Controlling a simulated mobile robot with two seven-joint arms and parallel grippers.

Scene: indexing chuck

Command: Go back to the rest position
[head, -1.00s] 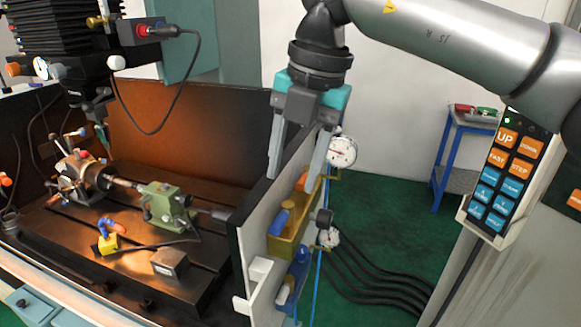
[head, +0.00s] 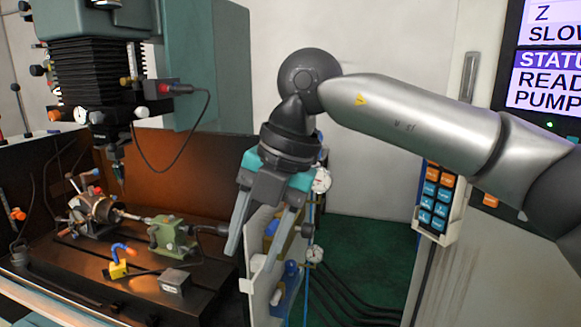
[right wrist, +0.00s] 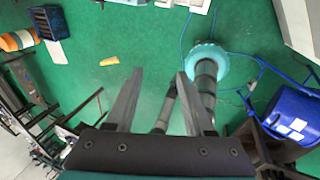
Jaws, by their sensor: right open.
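My right gripper (head: 256,258) hangs from the silver arm in the head view, fingers pointing down and apart. It is open with nothing between the fingers. It is in front of the machine's side panel, right of the green tailstock (head: 172,236). The right wrist view shows both fingers (right wrist: 160,98) spread over green floor. The indexing chuck (head: 97,209) sits on the machine table at left, with a thin rod reaching toward the tailstock. My left gripper is in neither view.
A button pendant (head: 436,200) hangs at right, below a status screen (head: 545,55). Gauges, bins and hoses line the side panel, partly behind my gripper. In the right wrist view a blue drum (right wrist: 292,115) stands at right. A yellow item (right wrist: 109,61) lies on open floor.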

